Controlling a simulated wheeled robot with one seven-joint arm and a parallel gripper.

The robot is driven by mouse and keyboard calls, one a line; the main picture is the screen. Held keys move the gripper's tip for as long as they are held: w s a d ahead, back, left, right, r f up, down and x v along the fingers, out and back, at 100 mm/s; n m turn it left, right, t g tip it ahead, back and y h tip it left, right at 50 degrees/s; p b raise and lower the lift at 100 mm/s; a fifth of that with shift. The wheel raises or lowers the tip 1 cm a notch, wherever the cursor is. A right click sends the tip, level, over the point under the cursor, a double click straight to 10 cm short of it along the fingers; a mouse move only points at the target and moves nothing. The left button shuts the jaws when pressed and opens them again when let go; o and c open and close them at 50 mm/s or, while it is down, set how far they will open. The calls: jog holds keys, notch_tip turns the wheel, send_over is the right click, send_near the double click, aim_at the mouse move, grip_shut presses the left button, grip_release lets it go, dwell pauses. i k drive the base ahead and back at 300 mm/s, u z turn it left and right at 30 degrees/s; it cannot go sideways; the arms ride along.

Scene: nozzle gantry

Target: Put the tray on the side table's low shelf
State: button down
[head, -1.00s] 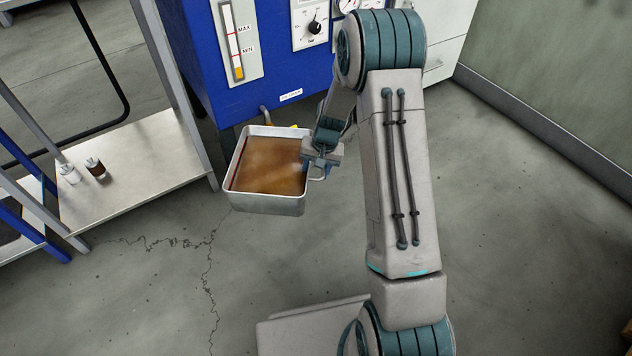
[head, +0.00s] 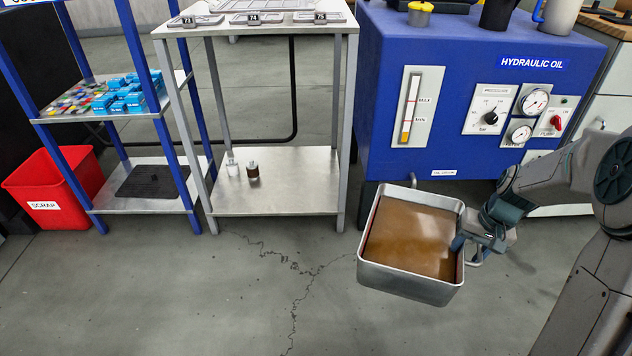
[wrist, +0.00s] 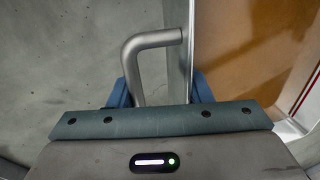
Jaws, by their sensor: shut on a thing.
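The tray (head: 408,287) is a metal pan with brown liquid in it, held in the air in front of the blue hydraulic oil cabinet. My gripper (head: 480,246) is shut on the handle at the tray's right side. The wrist view shows the bent handle (wrist: 150,40) between the blue fingers, with the tray's wall and brown liquid to the right. The side table (head: 272,206) stands left of the tray, with a bare metal low shelf.
The blue cabinet (head: 400,165) stands behind the tray. A blue-framed rack (head: 150,203) with a dark mat on its low shelf and a red scrap bin (head: 60,190) are at the left. The right part of the low shelf is clear. Cracked open floor lies in front.

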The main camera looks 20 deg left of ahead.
aim_at(298, 187)
jog(key=k, duration=0.5)
jog(key=u, duration=0.45)
jog(key=i, duration=0.45)
jog(key=u, duration=0.85)
jog(key=i, duration=1.85)
jog(key=z, duration=0.6)
